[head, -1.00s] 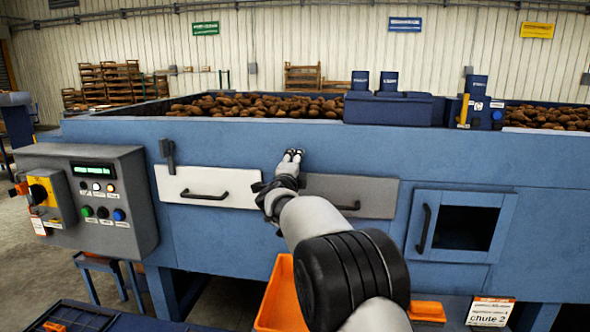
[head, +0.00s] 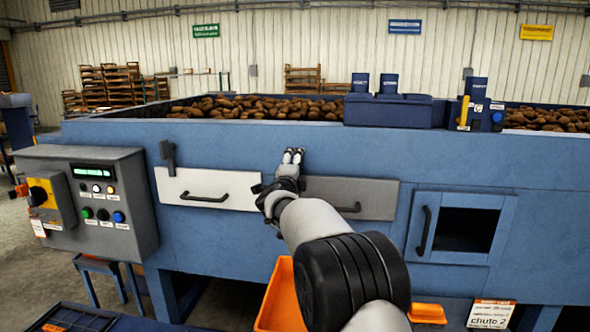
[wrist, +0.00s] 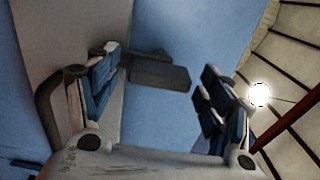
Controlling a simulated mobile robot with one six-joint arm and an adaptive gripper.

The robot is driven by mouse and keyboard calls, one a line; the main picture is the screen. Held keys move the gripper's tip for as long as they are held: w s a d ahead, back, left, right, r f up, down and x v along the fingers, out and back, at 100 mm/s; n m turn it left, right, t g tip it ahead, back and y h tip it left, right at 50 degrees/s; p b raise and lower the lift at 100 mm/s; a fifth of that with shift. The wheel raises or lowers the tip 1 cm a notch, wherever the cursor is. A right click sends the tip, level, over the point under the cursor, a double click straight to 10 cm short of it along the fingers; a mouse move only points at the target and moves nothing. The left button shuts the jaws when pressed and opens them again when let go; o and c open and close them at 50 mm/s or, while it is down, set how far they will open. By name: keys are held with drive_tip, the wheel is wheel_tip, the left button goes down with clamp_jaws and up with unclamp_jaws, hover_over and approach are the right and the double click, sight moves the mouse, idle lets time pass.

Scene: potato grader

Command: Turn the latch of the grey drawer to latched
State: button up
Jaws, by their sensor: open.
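The grey drawer (head: 376,198) is closed in the blue machine front, with a black handle (head: 349,208) at its lower edge. In the head view its latch is hidden behind my gripper. In the wrist view the dark grey latch (wrist: 158,73) shows ahead, its lever pointing right, away from the drawer face (wrist: 70,35). My gripper (head: 293,156) is at the drawer's upper left corner. In the wrist view my gripper (wrist: 160,95) is open, with the latch lying between its two blue-padded fingers. I cannot tell whether either finger touches it.
A white drawer (head: 230,188) with its own latch (head: 168,157) is to the left. A control box (head: 85,195) juts out at far left. A hatch door (head: 425,225) is at right. An orange bin (head: 283,300) stands below my arm.

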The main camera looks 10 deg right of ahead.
drive_tip(key=v, duration=1.2)
drive_tip(key=s+a+n+g+y, duration=0.3)
drive_tip(key=s+n+y, duration=0.4)
drive_tip(key=s+n, duration=0.65)
drive_tip(key=s+d+f+n+g, duration=0.2)
drive_tip(key=s+f, duration=0.3)
drive_tip(key=s, duration=0.7)
drive_tip(key=s+d+f+n+g+h, duration=0.1)
drive_tip(key=s+d+f+n+g, duration=0.1)
drive_tip(key=s, duration=1)
drive_tip(key=s+d+f+n+g, duration=0.3)
drive_tip(key=s+f, duration=0.5)
drive_tip(key=s, duration=0.3)
drive_tip(key=n+g, duration=0.1)
drive_tip(key=g, duration=0.1)
drive_tip(key=shift+s+f+g, duration=0.2)
drive_tip(key=shift+s+g, duration=0.1)
drive_tip(key=shift+s, duration=0.1)
